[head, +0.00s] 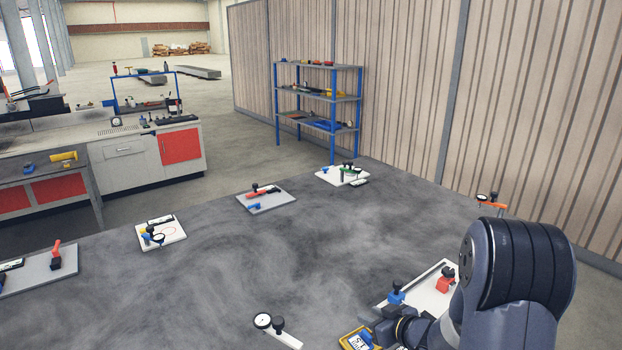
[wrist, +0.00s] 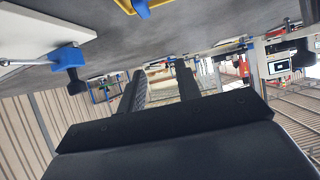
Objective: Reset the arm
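My arm (head: 515,275) rises at the lower right of the head view, bent over the worktable (head: 240,270). Its wrist part (head: 415,328) is low beside a white plate with a blue clamp and a red clamp. In the wrist view, which is upside down, my gripper (wrist: 160,72) has its two dark fingers apart, with nothing seen between them. In the head view the fingers are hard to make out.
A white plate (head: 432,300) with a blue clamp (head: 396,293) and a red clamp (head: 446,281) lies close to my wrist. A yellow-rimmed tray (head: 347,333) and a dial gauge (head: 263,321) are nearby. Several fixture plates line the far edge. The table's middle is clear.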

